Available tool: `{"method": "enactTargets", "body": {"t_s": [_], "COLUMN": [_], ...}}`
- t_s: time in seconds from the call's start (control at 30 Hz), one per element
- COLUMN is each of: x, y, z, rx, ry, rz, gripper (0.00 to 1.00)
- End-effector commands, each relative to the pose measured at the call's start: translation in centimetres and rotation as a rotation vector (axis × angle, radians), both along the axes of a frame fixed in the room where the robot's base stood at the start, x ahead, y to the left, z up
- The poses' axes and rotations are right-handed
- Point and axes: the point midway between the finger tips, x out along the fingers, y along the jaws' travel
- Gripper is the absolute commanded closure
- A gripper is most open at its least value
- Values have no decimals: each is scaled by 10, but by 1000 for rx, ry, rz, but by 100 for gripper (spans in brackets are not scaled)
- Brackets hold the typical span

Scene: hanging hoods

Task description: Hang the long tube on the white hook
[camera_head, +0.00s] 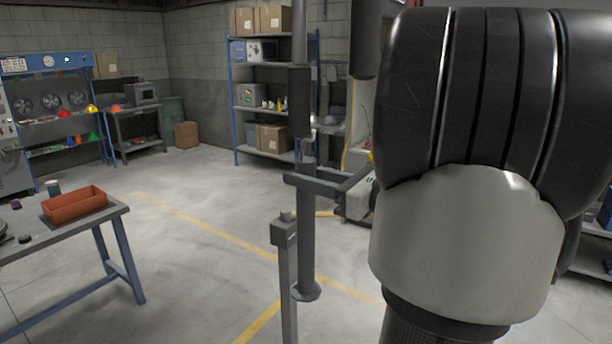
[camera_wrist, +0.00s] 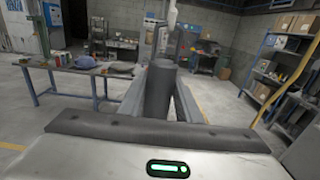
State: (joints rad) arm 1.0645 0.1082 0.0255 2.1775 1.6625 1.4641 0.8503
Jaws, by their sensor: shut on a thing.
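The long tube (camera_head: 307,240) is dark grey and upright in the head view, with a wider flange at its lower end. My gripper (camera_head: 306,182) is shut around its upper part from the right. In the wrist view the tube (camera_wrist: 160,92) stands between the two fingers of my gripper (camera_wrist: 160,100). A dark hanging cylinder (camera_head: 300,100) on a thin rod is above the tube in the head view. A small pale piece at its lower end may be the white hook (camera_head: 313,132). In the wrist view a pale part (camera_wrist: 172,15) shows above the tube top; contact cannot be told.
A grey post (camera_head: 286,270) stands close in front of the tube. Another dark cylinder (camera_head: 365,40) hangs at upper right. A workbench (camera_head: 118,207) with an orange bin (camera_head: 75,204) is at left. Blue shelving (camera_head: 237,120) stands behind. The floor between is open.

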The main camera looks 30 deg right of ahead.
Motion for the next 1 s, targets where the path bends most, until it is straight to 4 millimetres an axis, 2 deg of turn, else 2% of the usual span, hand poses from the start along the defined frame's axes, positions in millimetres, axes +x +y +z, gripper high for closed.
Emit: {"method": "enactTargets", "body": {"t_s": [0.2, 0.23, 0.33, 0.73, 0.87, 1.0], "x": [0, 0, 0, -6, -24, -54], "y": [0, 0, 0, -4, -11, -24], "z": [1, 1, 1, -1, -2, -2], "rx": [-1, 0, 0, 0, 0, -1], "ry": [-3, -2, -2, 1, 0, 0], "rz": [0, 0, 0, -3, -5, -5], "gripper": [100, 66, 49, 48, 48, 48]}}
